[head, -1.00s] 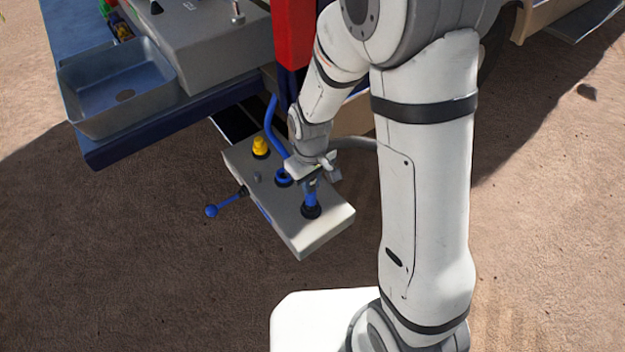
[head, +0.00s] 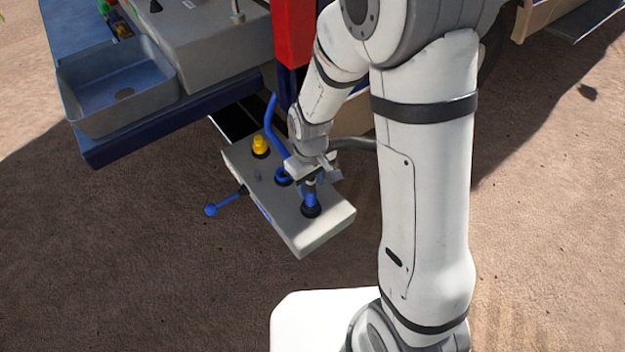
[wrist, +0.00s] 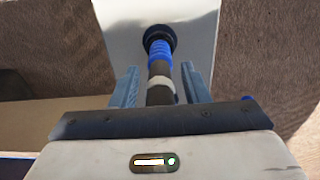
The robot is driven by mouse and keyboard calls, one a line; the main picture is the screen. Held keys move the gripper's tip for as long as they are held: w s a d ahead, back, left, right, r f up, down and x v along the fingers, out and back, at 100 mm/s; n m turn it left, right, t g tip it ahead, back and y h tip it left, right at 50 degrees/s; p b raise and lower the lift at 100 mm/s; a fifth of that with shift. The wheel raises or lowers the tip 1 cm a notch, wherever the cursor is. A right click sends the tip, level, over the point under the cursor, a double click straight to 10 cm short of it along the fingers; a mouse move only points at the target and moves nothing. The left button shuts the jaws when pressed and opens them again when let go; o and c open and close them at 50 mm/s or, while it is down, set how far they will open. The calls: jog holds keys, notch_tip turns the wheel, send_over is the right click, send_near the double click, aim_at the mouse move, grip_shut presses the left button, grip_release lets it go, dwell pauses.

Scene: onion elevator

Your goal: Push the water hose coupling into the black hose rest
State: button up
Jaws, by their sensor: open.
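The blue water hose coupling (head: 310,197) stands upright at the near right end of the grey panel box. Its lower end meets the black hose rest (head: 311,211); how deep it sits I cannot tell. In the wrist view the ribbed blue coupling (wrist: 160,52) leads to the round black rest (wrist: 161,32). My gripper (head: 317,178) is just above the coupling. In the wrist view my gripper (wrist: 160,85) is open, one finger on each side of the hose end with visible gaps. Part of the hose is hidden behind my gripper body.
The grey panel box (head: 285,222) also carries a yellow knob (head: 260,144), a second black-and-blue socket (head: 283,177) and a blue-knobbed lever (head: 211,210) sticking out left. A blue hose (head: 271,125) and a grey hose (head: 352,142) run close by. A metal sink (head: 120,95) is at upper left.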

notch_tip(320, 180, up, 8)
jog(key=shift+f, duration=0.1)
dwell(0.4)
jog(key=shift+d+r+p, duration=0.15)
jog(key=shift+r+p, duration=0.15)
jog(key=s+d+r+m+t+p, duration=0.2)
jog(key=s+d+r+m, duration=0.4)
jog(key=s+d+r, duration=0.6)
notch_tip(320, 180, up, 2)
jog(key=shift+d+r+m+t, duration=0.2)
jog(key=shift+r+m+t, duration=0.1)
jog(key=shift+m, duration=0.1)
